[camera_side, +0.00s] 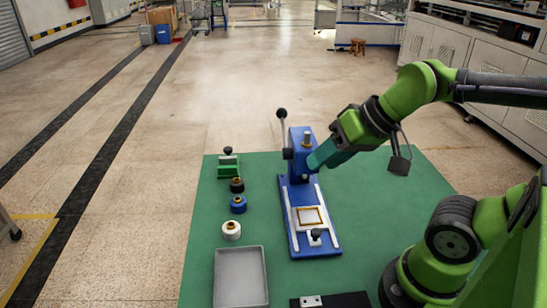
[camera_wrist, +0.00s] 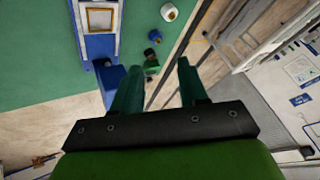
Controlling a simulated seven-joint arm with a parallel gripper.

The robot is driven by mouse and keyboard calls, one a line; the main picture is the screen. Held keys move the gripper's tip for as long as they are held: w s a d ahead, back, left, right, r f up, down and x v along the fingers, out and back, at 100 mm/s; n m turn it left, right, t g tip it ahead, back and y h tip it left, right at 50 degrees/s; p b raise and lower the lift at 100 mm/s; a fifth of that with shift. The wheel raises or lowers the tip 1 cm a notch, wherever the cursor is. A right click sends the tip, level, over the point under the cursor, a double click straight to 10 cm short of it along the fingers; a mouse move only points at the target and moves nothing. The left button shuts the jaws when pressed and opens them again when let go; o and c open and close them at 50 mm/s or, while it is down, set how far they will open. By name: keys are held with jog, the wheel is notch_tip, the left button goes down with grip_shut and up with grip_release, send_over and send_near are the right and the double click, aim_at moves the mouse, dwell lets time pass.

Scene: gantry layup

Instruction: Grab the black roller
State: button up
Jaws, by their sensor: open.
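The black roller (camera_side: 237,185) stands upright on the green mat, with a brass-coloured top, left of the blue press. In the wrist view the black roller (camera_wrist: 155,36) appears small, beyond the fingertips and between their lines. My gripper (camera_side: 313,164) is in front of the press column in the side view, up and to the right of the roller, not touching it. In the wrist view my gripper (camera_wrist: 159,64) has its two teal fingers spread wide with nothing between them.
The blue press (camera_side: 302,140) with its lever stands close to my gripper. A green block with a black knob (camera_side: 228,163) is behind the roller; a blue roller (camera_side: 238,204) and a white roller (camera_side: 231,230) are in front. A grey tray (camera_side: 241,251) lies nearer.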

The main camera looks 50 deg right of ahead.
jog(key=o, duration=0.6)
jog(key=g+h, duration=0.2)
jog(key=g, duration=0.5)
send_over(237, 179)
notch_tip(237, 179, down, 10)
notch_tip(237, 179, up, 3)
jog(key=m, duration=0.1)
jog(key=f, duration=1.1)
jog(key=shift+w+a+f, duration=0.25)
jog(key=shift+w+f, duration=0.05)
jog(key=shift+w, duration=0.05)
jog(key=shift+s+d+f, duration=0.1)
jog(key=shift+s+f, duration=0.1)
jog(key=shift+f, duration=1.2)
jog(key=shift+s+d+f, duration=0.1)
jog(key=shift+s+f, duration=0.1)
jog(key=shift+f, duration=1.15)
